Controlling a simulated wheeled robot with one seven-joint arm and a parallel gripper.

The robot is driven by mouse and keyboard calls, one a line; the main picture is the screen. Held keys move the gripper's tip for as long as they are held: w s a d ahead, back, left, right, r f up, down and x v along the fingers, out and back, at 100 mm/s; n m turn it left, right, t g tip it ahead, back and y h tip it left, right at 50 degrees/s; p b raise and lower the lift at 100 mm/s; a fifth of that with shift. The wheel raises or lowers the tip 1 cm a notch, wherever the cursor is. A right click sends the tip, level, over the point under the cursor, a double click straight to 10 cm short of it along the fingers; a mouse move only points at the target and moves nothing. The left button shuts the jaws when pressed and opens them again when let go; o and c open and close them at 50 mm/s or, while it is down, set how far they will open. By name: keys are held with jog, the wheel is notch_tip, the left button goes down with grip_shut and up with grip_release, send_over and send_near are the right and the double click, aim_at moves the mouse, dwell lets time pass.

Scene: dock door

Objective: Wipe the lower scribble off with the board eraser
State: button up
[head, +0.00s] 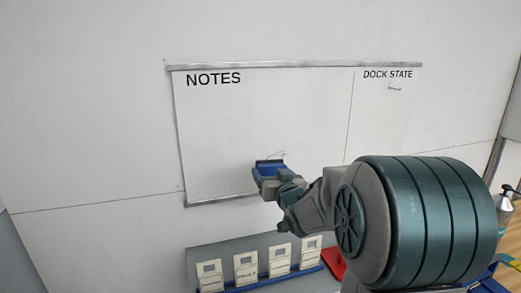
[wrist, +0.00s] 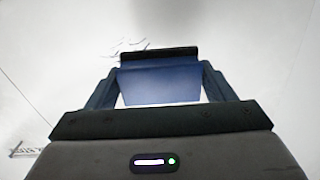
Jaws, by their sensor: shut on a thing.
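My gripper (wrist: 160,95) is shut on the blue board eraser (wrist: 160,84), whose dark pad edge faces the whiteboard. In the head view the eraser (head: 268,170) is at the lower middle of the NOTES panel (head: 225,130), at or very near the surface; I cannot tell whether it touches. A faint grey scribble (head: 278,155) shows just above the eraser. In the wrist view the scribble (wrist: 128,45) is just beyond the eraser's upper left edge, partly hidden. Another small dark scribble (head: 394,88) is under DOCK STATE at the upper right.
Below the board, a grey ledge (head: 215,255) carries several white cards (head: 246,268) in a blue holder. A red item (head: 333,262) lies beside them, partly hidden by my arm. A spray bottle (head: 504,210) stands at the far right. The board's left part is clear.

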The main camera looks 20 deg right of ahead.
jog(key=shift+d+f, duration=0.3)
jog(key=shift+f, duration=0.05)
jog(key=w, duration=0.5)
jog(key=shift+w+p, duration=0.2)
jog(key=shift+p, duration=0.15)
jog(key=shift+w+b, duration=0.4)
jog(key=shift+w, duration=0.6)
dwell(0.4)
